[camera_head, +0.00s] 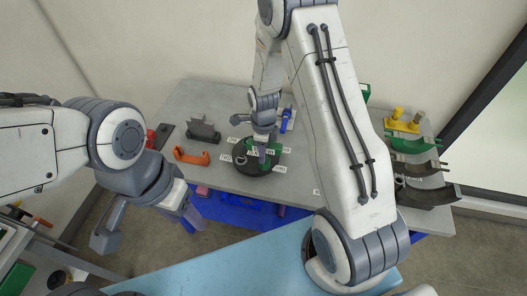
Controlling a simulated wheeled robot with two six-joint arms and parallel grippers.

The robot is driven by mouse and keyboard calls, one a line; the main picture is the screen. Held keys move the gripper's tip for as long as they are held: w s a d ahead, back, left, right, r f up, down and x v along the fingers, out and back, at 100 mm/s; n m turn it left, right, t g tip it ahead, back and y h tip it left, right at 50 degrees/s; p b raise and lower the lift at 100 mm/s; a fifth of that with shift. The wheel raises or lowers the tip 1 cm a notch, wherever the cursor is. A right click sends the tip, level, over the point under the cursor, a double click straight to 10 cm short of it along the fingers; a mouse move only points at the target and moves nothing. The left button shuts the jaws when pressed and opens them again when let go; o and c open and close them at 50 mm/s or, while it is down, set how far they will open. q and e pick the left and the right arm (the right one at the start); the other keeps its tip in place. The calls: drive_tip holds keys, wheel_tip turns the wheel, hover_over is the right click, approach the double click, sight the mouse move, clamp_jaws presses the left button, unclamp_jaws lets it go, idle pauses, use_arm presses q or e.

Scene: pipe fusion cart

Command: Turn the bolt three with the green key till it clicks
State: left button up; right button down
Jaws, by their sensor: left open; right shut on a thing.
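A black round fixture (258,168) sits on the grey cart top, with small white labels around it. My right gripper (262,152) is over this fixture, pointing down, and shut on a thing. Green parts (276,147) show around its fingers, which fits the green key, but the gripper hides most of it. The bolts are too small and covered to tell apart, so I cannot tell whether the key is seated on bolt three. My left gripper (190,215) is open and empty, in front of the cart's front left edge, away from the fixture.
An orange bracket (191,156), a dark grey block (203,130) and a blue tool (286,119) lie near the fixture. Curved dark and green shells (420,165) and yellow parts (402,121) stand at the cart's right end. My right arm hides the cart's middle right.

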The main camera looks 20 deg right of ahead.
drive_tip(key=shift+w+m, duration=0.1)
drive_tip(key=shift+m, duration=1.4)
drive_tip(key=shift+m, duration=0.4)
drive_tip(key=shift+n, duration=0.6)
drive_tip(key=shift+r+p, duration=1.7)
drive_tip(key=shift+r, duration=0.35)
drive_tip(key=shift+r+p, duration=0.8)
drive_tip(key=shift+r, duration=0.2)
